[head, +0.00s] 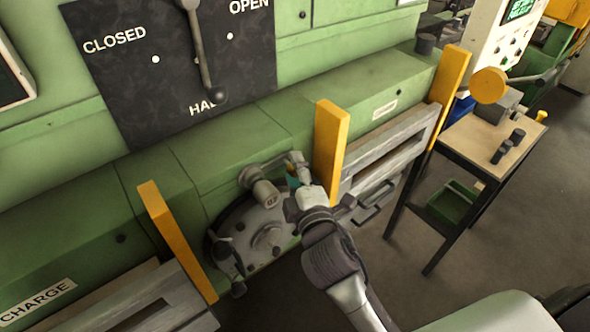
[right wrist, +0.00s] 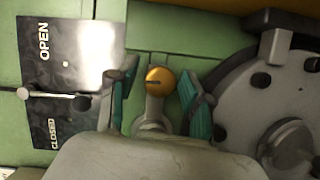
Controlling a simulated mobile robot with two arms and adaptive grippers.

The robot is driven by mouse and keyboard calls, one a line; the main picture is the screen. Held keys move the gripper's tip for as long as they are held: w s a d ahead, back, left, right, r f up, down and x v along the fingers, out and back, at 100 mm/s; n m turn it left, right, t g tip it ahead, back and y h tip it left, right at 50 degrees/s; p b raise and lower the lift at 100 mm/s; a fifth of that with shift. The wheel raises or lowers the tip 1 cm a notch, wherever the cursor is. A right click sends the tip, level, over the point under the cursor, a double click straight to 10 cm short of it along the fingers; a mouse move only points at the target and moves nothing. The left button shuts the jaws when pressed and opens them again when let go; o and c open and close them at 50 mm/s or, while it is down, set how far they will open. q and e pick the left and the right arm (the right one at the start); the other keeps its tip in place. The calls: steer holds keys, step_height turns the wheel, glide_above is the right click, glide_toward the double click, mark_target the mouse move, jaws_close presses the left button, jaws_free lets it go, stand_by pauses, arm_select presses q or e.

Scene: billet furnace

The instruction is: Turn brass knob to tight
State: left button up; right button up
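The brass knob (right wrist: 159,81) is a round golden ball with a dark slot, on a grey stem, in the middle of the right wrist view. My right gripper (right wrist: 156,86) is open, with one teal-padded finger on each side of the knob. Gaps show between the knob and both fingers. In the head view, my right gripper (head: 293,179) is at the green furnace front, above the round grey door, and I cannot make out the knob there. My left gripper is out of view.
The round grey door (head: 268,238) with lugs is close to the right gripper. Yellow posts (head: 330,150) stick out nearby. A black panel (head: 125,85) marked CLOSED, HALF and OPEN has a lever (head: 202,55) pointing at HALF. A small table (head: 490,150) stands at the right.

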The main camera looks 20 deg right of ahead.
steer(key=shift+s, duration=0.15)
steer(key=s, duration=1.1)
steer(key=shift+s+a+r, duration=0.25)
steer(key=shift+s, duration=0.15)
steer(key=shift+f, duration=0.15)
